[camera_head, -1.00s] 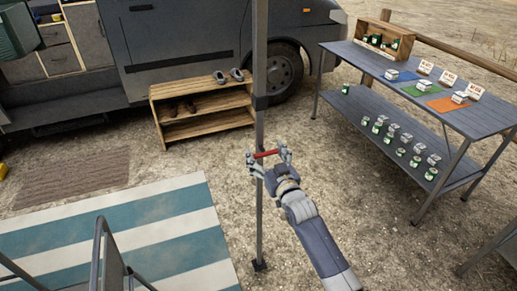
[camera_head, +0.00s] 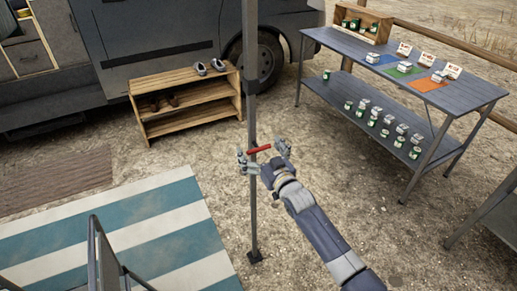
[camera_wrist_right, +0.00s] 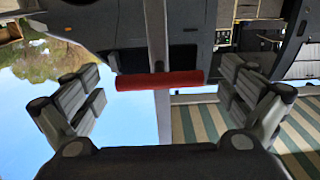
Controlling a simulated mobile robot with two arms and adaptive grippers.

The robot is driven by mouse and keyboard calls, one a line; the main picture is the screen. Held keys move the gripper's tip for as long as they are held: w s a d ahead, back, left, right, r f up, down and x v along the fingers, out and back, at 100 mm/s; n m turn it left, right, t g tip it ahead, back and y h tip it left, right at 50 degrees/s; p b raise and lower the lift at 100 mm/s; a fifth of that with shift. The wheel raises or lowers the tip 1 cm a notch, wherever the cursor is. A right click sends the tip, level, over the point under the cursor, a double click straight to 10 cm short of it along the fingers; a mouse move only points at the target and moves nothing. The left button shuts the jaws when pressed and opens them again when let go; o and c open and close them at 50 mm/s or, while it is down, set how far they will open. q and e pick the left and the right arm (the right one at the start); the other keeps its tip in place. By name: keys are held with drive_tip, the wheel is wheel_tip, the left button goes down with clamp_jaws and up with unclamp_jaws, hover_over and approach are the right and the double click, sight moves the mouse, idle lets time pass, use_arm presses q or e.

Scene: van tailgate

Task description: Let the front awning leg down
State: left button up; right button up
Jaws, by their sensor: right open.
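The awning leg (camera_head: 251,205) is a thin grey upright pole standing on the gravel, with its dark foot (camera_head: 255,257) on the ground and a dark collar (camera_head: 250,80) higher up. A red handle (camera_head: 259,149) sticks out sideways at the pole. My right gripper (camera_head: 262,155) is open, with one finger near each end of the handle. In the right wrist view the red handle (camera_wrist_right: 160,80) lies crosswise between the spread fingers, with visible gaps on both sides. My left gripper is not in view.
A wooden shoe rack (camera_head: 187,102) stands behind the pole, beside the grey van (camera_head: 160,45). A metal table (camera_head: 455,95) with cards and small jars is at the right. A striped mat (camera_head: 110,235) and a chair frame (camera_head: 100,262) are at the lower left. Gravel around the foot is clear.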

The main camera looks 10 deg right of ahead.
drive_tip(key=shift+s+f, duration=0.1)
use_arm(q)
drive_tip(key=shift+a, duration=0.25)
use_arm(e)
drive_tip(key=v, duration=1.1)
drive_tip(key=shift+s, duration=0.35)
drive_tip(key=shift+d, duration=0.15)
